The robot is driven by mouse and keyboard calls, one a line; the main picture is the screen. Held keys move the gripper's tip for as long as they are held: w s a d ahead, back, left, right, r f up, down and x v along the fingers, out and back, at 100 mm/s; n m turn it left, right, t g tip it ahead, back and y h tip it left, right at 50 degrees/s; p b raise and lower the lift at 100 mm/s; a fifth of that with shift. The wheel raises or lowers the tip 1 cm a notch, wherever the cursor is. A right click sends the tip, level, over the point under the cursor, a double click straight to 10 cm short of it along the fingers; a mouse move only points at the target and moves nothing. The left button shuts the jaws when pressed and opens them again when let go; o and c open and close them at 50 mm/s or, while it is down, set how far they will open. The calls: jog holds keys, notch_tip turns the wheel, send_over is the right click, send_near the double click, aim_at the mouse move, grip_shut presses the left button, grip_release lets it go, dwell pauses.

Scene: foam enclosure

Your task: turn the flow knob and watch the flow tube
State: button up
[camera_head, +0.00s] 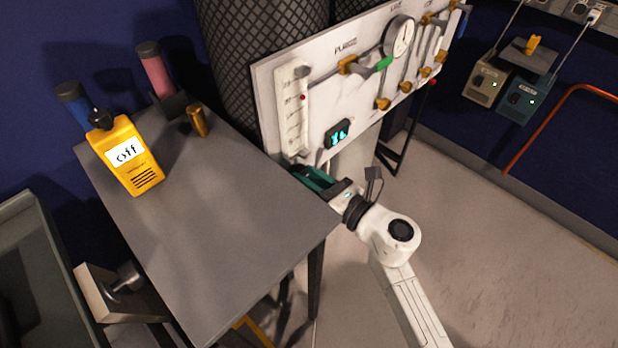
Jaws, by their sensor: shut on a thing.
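The flow tube (291,125) is a pale upright tube with scale marks at the left end of the white panel. A small red float (303,97) shows in its upper half. My gripper (301,170) is at the foot of the tube, reaching in from the lower right, with dark and green parts around its fingers. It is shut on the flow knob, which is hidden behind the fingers. How far the knob is turned cannot be seen.
The white panel (355,115) also carries a round gauge (399,37), a green-handled valve (383,63) and a cyan digital display (339,134). Floor on the right is clear.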

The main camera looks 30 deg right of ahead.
jog(key=shift+d, duration=0.1)
jog(key=o, duration=1)
jog(key=v, duration=1.1)
